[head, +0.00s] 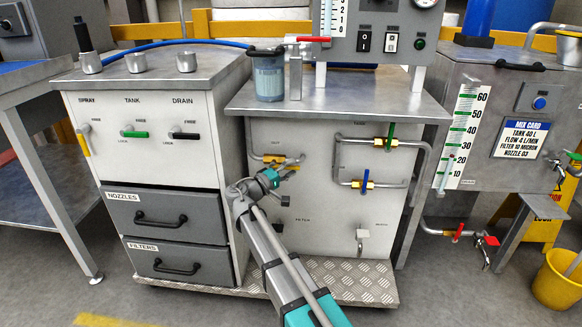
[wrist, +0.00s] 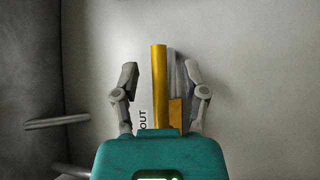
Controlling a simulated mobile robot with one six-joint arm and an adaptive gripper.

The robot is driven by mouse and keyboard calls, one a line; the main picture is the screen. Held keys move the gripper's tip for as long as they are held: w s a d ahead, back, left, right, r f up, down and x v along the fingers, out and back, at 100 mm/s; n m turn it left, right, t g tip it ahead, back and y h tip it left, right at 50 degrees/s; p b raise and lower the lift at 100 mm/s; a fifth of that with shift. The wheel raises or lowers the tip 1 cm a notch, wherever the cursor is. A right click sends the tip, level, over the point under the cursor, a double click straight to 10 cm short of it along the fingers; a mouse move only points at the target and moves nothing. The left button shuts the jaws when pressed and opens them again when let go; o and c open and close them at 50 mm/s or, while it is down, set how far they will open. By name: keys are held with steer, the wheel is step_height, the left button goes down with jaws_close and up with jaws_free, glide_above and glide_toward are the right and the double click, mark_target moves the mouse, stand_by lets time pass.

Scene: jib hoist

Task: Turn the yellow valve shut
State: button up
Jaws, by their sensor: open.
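The yellow valve (head: 275,158) is on a pipe on the white panel of the middle bench, close above my gripper in the head view. In the wrist view its long yellow handle (wrist: 159,85) stands upright in the picture, beside a grey pipe and a brass body (wrist: 176,113). The handle runs roughly in line with the pipe. My gripper (head: 288,171) is open. In the wrist view its two fingers (wrist: 162,80) are on either side of the handle, with gaps on both sides. Whether the handle is deep between the fingers I cannot tell.
A green-handled valve (head: 389,140) and a blue-handled valve (head: 360,184) are to the right on the same panel. Another yellow lever (head: 83,140) is under SPRAY on the left cabinet. A black knob (head: 283,201) is just below my gripper. A glass filter jar (head: 268,76) is above.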

steer(key=shift+w+d, duration=0.25)
steer(key=shift+d, duration=0.05)
jaws_close()
